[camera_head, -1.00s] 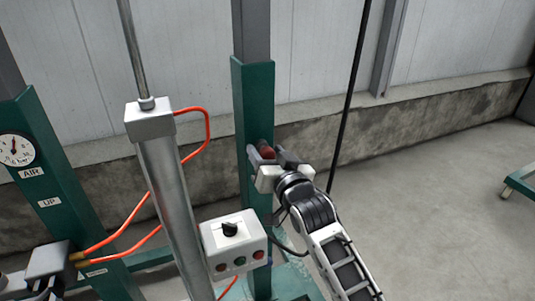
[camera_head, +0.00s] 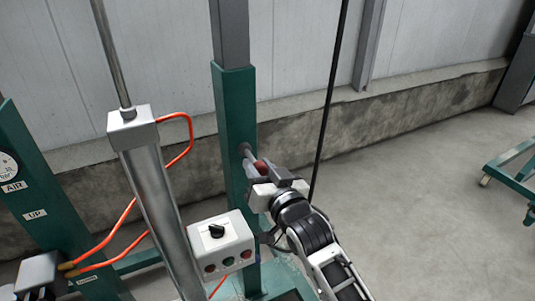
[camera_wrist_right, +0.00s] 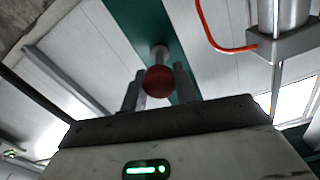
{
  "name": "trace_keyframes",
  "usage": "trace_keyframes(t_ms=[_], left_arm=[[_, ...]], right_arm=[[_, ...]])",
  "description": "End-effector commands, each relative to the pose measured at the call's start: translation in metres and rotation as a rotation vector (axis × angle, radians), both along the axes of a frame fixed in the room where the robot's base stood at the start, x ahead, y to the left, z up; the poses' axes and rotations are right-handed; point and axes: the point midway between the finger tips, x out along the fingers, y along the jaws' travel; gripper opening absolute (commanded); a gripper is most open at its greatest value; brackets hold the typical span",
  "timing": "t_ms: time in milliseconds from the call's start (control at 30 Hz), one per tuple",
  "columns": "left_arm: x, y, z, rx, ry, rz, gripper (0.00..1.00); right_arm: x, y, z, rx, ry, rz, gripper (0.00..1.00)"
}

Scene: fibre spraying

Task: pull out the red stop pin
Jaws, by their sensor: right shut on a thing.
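The red stop pin has a round red knob (camera_head: 261,166) and a grey shaft. My right gripper (camera_head: 264,171) is shut on the knob, just in front of the green post (camera_head: 233,105). A short length of grey shaft shows between the knob and a collar on the post. In the wrist view the red knob (camera_wrist_right: 159,81) sits between the two fingers, with the shaft behind it running towards the green post (camera_wrist_right: 137,22). I cannot see how deep the pin's far end sits. My left gripper is not in view.
A grey control box (camera_head: 222,243) with a black knob and buttons stands left of my right arm. A steel cylinder (camera_head: 158,200) with orange hoses stands further left. A black cable (camera_head: 328,110) hangs behind the gripper. The floor at right is mostly clear.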

Motion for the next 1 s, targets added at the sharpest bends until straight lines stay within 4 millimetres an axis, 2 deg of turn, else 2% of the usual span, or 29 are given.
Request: trace_keyframes(t_ms=[233, 267, 300, 333, 600, 733, 867, 1000], left_arm=[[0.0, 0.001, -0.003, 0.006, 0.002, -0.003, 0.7], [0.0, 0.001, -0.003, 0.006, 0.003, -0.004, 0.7], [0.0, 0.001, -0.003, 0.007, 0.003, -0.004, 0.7], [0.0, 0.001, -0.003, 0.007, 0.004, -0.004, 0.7], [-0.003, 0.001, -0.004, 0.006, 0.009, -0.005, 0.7], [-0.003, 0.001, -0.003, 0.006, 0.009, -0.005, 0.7], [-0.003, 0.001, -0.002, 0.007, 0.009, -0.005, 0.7], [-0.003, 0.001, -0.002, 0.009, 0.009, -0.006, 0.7]], right_arm=[[-0.001, -0.002, -0.003, -0.002, 0.003, -0.001, 0.0], [-0.001, -0.002, -0.003, -0.002, 0.003, -0.001, 0.35], [-0.001, -0.002, -0.003, -0.002, 0.003, -0.002, 0.46], [-0.001, -0.002, -0.003, -0.002, 0.003, -0.002, 0.52], [-0.001, -0.001, -0.002, 0.0, 0.003, -0.001, 0.52], [-0.008, -0.005, -0.002, 0.0, 0.003, -0.001, 0.52], [-0.028, -0.015, -0.003, -0.001, 0.004, -0.001, 0.52], [-0.058, -0.03, -0.004, -0.002, 0.005, -0.002, 0.52]])
